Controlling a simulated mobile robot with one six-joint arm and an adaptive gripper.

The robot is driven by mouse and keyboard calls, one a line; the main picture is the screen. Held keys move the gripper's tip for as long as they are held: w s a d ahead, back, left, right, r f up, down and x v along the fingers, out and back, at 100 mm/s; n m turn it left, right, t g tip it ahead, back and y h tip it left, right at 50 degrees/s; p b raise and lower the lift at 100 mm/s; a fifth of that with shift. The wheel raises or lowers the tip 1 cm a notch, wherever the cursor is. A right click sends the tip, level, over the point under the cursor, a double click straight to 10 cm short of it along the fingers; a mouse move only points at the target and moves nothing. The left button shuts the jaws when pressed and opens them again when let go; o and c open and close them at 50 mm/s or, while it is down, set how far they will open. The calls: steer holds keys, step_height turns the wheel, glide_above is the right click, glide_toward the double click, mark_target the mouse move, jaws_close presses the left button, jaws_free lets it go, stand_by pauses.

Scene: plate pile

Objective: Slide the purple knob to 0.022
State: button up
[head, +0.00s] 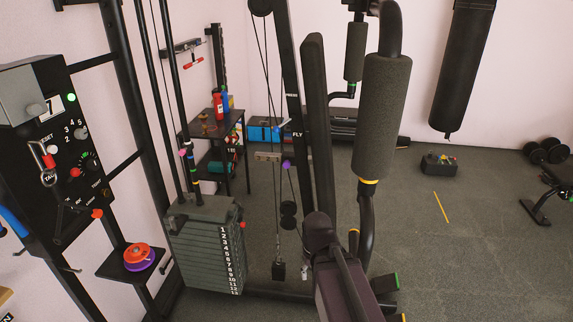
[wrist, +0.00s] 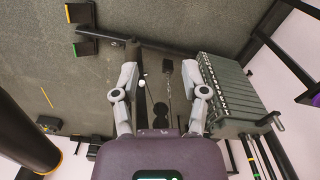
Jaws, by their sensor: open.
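A small round purple knob (head: 287,164) shows in the head view, beside the cables behind the black upright. No scale or number is readable beside either. My gripper (wrist: 160,72) shows in the wrist view, its two grey fingers spread apart with nothing held between them. It is above the gym machine's floor area, apart from the weight stack. I cannot make out the fingers in the head view or the small knob in the wrist view.
The numbered weight stack (head: 208,248) also shows in the wrist view (wrist: 232,85). A padded roller (head: 382,115) and black upright (head: 319,130) crowd the middle. A control panel (head: 60,150) and a shelf with orange and purple discs (head: 138,256) stand left. Floor at right is mostly open.

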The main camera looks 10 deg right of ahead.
steer(key=shift+o, duration=1.4)
steer(key=shift+w, duration=0.1)
steer(key=w+d+r+n+t+h+b, duration=0.1)
steer(key=w+d+n+t+h+b, duration=0.25)
steer(key=w+n, duration=0.45)
steer(key=w+d+r+n+t+h+b, duration=0.15)
steer(key=w+n+t+h, duration=0.35)
steer(key=w, duration=0.6)
steer(key=w+a+r+n+t+y+b, duration=0.1)
steer(key=w+a+r+n+t+b, duration=0.1)
steer(key=n, duration=0.8)
steer(key=w+a+r+n+t+y+b, duration=0.2)
steer(key=w+a+n+t, duration=0.4)
steer(key=w+n, duration=0.5)
step_height(320, 180, up, 2)
steer(key=shift+w+a+r+t+b, duration=0.15)
steer(key=shift+a+t+b, duration=0.25)
steer(key=shift+a, duration=0.5)
steer(key=shift+w+d, duration=0.1)
